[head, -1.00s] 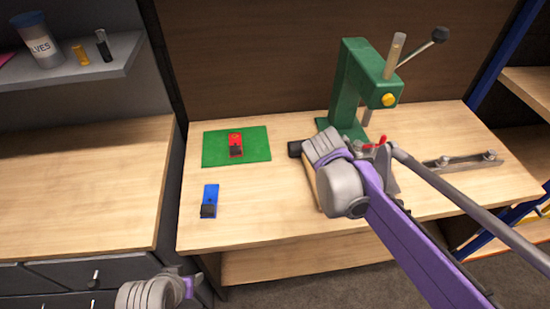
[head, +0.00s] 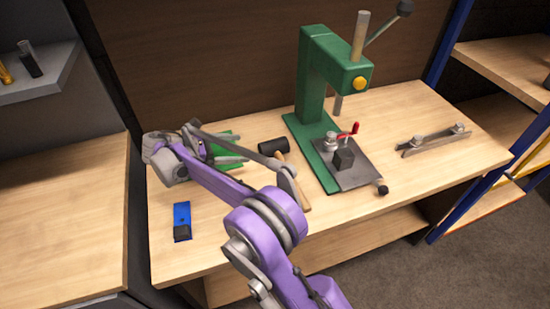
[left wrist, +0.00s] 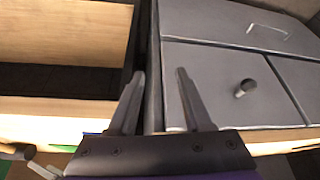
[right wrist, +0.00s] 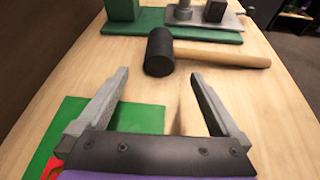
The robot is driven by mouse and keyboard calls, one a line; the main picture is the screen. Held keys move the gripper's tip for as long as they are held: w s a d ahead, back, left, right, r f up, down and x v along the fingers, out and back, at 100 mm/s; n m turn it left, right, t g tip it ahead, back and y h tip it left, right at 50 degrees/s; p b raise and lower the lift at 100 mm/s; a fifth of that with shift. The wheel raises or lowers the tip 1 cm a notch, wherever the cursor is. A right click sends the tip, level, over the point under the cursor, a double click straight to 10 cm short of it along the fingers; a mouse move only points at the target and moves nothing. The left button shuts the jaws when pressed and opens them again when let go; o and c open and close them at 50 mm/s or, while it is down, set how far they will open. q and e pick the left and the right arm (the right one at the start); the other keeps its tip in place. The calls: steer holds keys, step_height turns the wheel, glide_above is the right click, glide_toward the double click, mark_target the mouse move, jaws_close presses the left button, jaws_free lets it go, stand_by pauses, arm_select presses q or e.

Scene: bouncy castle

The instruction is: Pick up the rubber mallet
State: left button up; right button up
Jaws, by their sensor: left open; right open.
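The rubber mallet has a black head (head: 273,146) and a pale wooden handle (head: 303,194). It lies on the workbench left of the green press, its handle partly hidden by my right arm in the head view. In the right wrist view the mallet (right wrist: 160,53) lies across the bench ahead, head at left and handle to the right. My right gripper (right wrist: 160,76) is open and empty, short of the mallet and apart from it. My left gripper (left wrist: 160,74) is open and empty, in front of grey drawers; it is out of the head view.
The green press (head: 312,80) stands behind and right of the mallet. A green mat (right wrist: 135,116) lies near my right gripper, with a red object (right wrist: 52,168) at its edge. A blue item (head: 182,220) lies at front left. A metal bar (head: 433,140) lies at right.

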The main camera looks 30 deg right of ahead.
mark_target(261, 149)
steer(key=x, duration=0.8)
steer(key=shift+d+f, duration=0.1)
steer(key=shift+f, duration=0.3)
steer(key=shift+r, duration=0.1)
jaws_close()
